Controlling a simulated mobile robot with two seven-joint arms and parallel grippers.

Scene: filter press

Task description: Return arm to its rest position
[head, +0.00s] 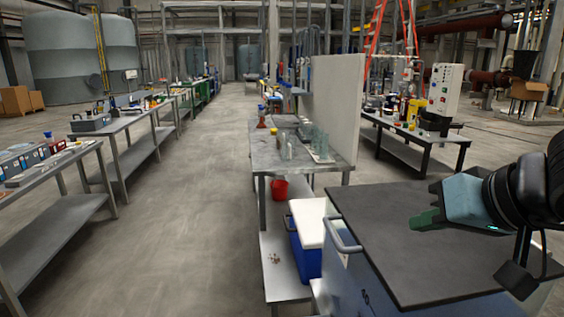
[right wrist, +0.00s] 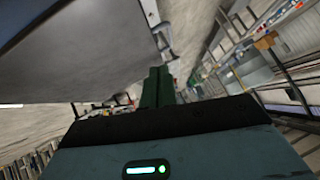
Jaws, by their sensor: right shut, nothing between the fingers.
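My right gripper (head: 426,220) comes in from the right in the head view, above the dark top of the blue cabinet (head: 440,268). Its green fingers are together with nothing between them. In the right wrist view the closed green fingers (right wrist: 157,86) point away from the camera, beside a large grey surface at the upper left. My left gripper is not in the head view.
A metal bench (head: 268,158) with glassware stands ahead, backed by a pale panel (head: 338,105). A blue cooler with a white lid (head: 309,222) and a red bucket (head: 279,189) sit below. Long tables line the left. The floor aisle (head: 190,200) between is clear.

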